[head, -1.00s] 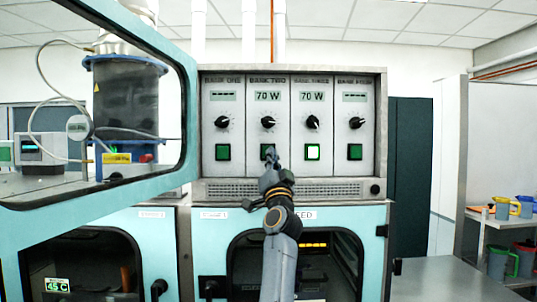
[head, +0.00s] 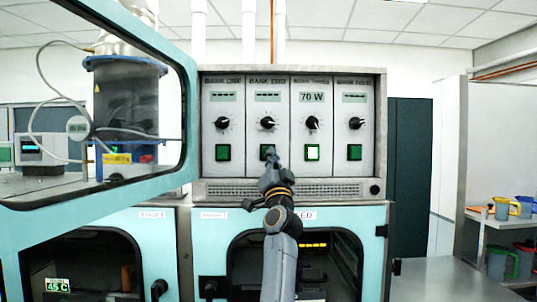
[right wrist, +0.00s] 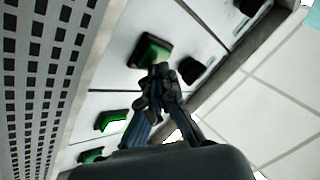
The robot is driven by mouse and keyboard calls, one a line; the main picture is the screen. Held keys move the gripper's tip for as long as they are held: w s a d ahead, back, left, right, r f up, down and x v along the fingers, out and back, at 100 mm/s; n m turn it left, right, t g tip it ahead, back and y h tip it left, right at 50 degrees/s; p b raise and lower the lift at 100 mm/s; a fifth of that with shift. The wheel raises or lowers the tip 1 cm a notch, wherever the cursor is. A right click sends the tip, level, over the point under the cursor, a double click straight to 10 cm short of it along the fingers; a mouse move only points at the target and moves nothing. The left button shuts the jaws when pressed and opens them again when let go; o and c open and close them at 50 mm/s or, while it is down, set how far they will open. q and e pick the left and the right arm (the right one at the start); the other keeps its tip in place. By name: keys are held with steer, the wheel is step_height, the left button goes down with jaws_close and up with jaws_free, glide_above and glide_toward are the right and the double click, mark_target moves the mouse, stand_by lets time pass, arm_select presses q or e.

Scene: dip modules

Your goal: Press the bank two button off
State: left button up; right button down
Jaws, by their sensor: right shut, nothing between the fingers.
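The bank two panel (head: 268,110) is the second from the left in the head view. Its display (head: 268,97) shows only dashes. Its green button (head: 264,149) is unlit and partly hidden by my right gripper (head: 270,156). In the right wrist view, the closed fingertips (right wrist: 160,72) are right at the edge of a dark green button (right wrist: 152,48). I cannot tell whether they touch it. My right gripper is shut and empty. My left gripper is not in view.
The bank three button (head: 312,152) glows bright and its display (head: 312,97) reads 70 W. The bank one button (head: 223,152) and bank four button (head: 355,152) are dark. An open teal door frame (head: 120,190) stands at the left.

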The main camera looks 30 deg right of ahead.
steer(key=shift+w, duration=0.2)
stand_by(0.4)
steer(key=shift+d+r, duration=0.1)
stand_by(0.5)
steer(key=shift+w+f, duration=0.1)
steer(key=shift+f, duration=0.2)
steer(key=s+a, duration=0.2)
steer(key=s, duration=0.1)
steer(key=s+a, duration=0.1)
steer(key=s, duration=0.1)
stand_by(0.3)
steer(key=shift+w+d+f, duration=0.1)
steer(key=shift+w+f, duration=0.05)
steer(key=shift+w, duration=0.05)
